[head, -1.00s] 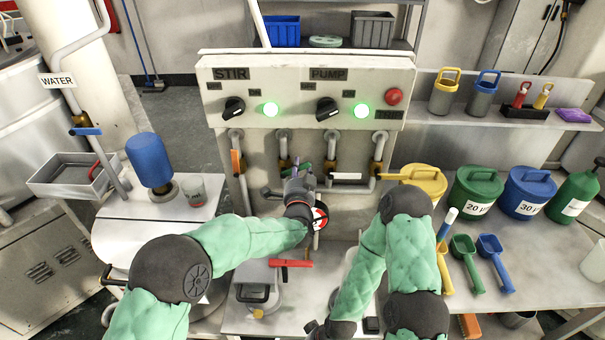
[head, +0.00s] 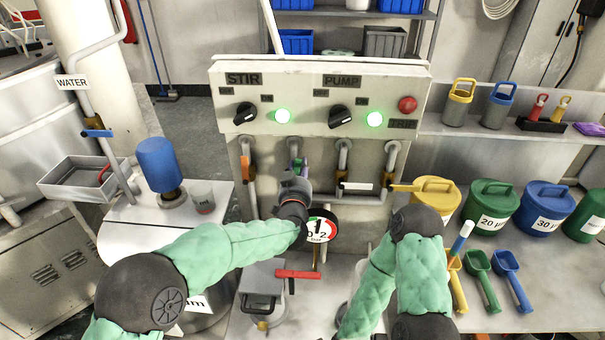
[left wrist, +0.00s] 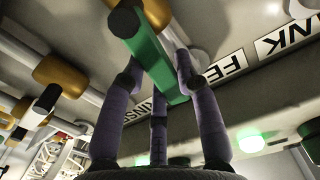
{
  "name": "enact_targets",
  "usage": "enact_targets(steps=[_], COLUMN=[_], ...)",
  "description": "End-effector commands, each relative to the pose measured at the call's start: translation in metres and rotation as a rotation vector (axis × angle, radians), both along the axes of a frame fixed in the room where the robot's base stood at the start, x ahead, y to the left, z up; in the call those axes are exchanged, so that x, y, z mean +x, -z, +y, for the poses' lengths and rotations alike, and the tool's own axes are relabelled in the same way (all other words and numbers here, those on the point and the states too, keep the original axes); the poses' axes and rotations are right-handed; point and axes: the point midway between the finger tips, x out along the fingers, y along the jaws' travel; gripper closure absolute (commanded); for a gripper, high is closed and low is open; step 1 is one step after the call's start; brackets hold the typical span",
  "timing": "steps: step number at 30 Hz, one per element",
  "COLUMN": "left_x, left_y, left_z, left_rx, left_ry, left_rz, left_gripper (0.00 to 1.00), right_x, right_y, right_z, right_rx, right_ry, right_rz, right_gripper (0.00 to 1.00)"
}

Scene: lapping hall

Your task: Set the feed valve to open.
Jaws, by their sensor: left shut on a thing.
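The green valve lever (left wrist: 150,50) shows close up in the left wrist view, between the purple fingers of my left gripper (left wrist: 180,75). The left gripper is shut on it. A partly hidden label reading "FE" (left wrist: 226,68) is on the panel beside the lever. In the head view my left gripper (head: 299,168) reaches up to the pipes under the control panel, and the gripper and wrist hide most of the lever and its valve. I cannot tell the lever's exact angle there. My right forearm points down at the lower middle; the right gripper is out of view.
Neighbouring valves have an orange lever (head: 245,168), a white lever (head: 357,186) and a yellow lever (head: 405,188). A round gauge (head: 320,231) sits just below my left wrist. A red lever (head: 298,274) is lower down. Lidded tubs and scoops stand at right.

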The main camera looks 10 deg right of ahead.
Motion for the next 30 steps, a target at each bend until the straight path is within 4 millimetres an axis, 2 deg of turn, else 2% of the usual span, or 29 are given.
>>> enact_targets(steps=[9, 24, 25, 27, 30], left_x=[0.0014, 0.0015, 0.0015, 0.0016, 0.0016], left_y=[0.0008, 0.0005, 0.0005, 0.0004, 0.0], left_z=[0.0057, 0.0062, 0.0062, 0.0062, 0.0062], left_rx=[-0.098, -0.112, -0.112, -0.112, -0.113], left_ry=[0.0, 0.0, 0.0, 0.0, 0.001], left_rz=[0.031, 0.037, 0.037, 0.037, 0.036], left_gripper=[1.0, 1.0, 0.63, 0.44, 0.43], right_x=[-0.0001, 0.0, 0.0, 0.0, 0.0], right_y=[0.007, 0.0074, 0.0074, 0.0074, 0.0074], right_z=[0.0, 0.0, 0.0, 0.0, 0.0], right_rx=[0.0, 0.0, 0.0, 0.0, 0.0], right_ry=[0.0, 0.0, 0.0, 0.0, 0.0], right_rz=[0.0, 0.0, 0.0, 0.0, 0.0], right_gripper=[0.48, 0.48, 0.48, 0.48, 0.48])
